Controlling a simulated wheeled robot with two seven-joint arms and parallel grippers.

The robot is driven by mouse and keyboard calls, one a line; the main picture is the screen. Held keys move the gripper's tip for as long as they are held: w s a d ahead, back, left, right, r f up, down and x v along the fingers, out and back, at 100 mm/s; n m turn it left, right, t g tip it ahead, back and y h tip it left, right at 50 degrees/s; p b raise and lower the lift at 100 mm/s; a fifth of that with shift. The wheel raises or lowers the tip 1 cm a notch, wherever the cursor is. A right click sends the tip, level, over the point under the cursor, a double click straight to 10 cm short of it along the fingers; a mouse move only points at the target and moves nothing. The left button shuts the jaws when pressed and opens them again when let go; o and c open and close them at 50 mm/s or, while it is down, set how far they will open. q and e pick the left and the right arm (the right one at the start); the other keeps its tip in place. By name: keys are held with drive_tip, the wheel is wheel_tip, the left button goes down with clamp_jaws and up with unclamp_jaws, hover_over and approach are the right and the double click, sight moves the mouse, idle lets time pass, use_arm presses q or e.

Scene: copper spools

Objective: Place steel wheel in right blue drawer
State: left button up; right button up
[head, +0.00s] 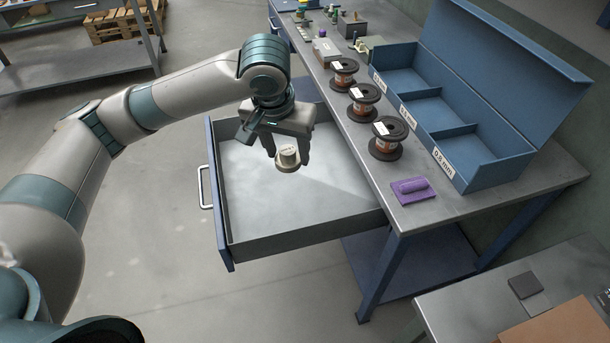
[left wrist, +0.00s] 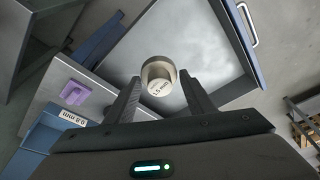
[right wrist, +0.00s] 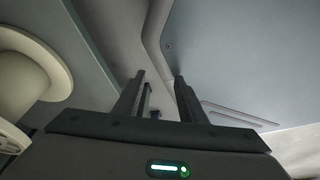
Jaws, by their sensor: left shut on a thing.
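The steel wheel (head: 288,157) is a small pale beige flanged piece with a label on its top. It also shows in the left wrist view (left wrist: 158,74). My left gripper (head: 284,150) points down and is shut on the wheel, holding it above the pulled-out drawer. The blue-fronted drawer (head: 222,215) has a grey inside that looks empty; it also shows in the left wrist view (left wrist: 236,40). My right gripper (right wrist: 160,80) shows only in the right wrist view, its fingers apart with nothing between them.
The workbench (head: 420,210) beside the drawer holds several copper spools (head: 386,138), a purple pad (head: 412,190) and a blue compartment box (head: 500,165). A lower side table (head: 470,300) stands at front right. The drawer's white handle (head: 205,187) faces left over open floor.

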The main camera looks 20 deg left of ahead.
use_arm(q)
drive_tip(key=shift+w, duration=0.15)
use_arm(e)
drive_tip(key=o, duration=1)
use_arm(q)
drive_tip(key=shift+w+d+m, duration=0.1)
drive_tip(key=shift+w+m, duration=0.1)
drive_tip(key=shift+m, duration=0.1)
use_arm(e)
drive_tip(key=o, duration=0.5)
drive_tip(key=shift+c, duration=0.2)
use_arm(q)
drive_tip(key=shift+w+d+f+m, duration=0.1)
drive_tip(key=shift+w+f+m, duration=0.05)
drive_tip(key=shift+w+m, duration=0.15)
drive_tip(key=w+d+f+m+g+h+p, duration=0.1)
drive_tip(key=w+f+m+g+h, duration=0.15)
drive_tip(key=w+f+m, duration=0.55)
wheel_tip(320, 180, down, 9)
drive_tip(key=w+m+g+p, duration=0.1)
drive_tip(key=m, duration=1)
drive_tip(key=shift+w+h, duration=0.35)
drive_tip(key=shift+w, duration=0.05)
use_arm(e)
drive_tip(key=s+d+g, duration=0.2)
drive_tip(key=s+d, duration=0.1)
drive_tip(key=s, duration=0.4)
drive_tip(key=shift+s+h, duration=0.25)
drive_tip(key=shift+h, duration=0.05)
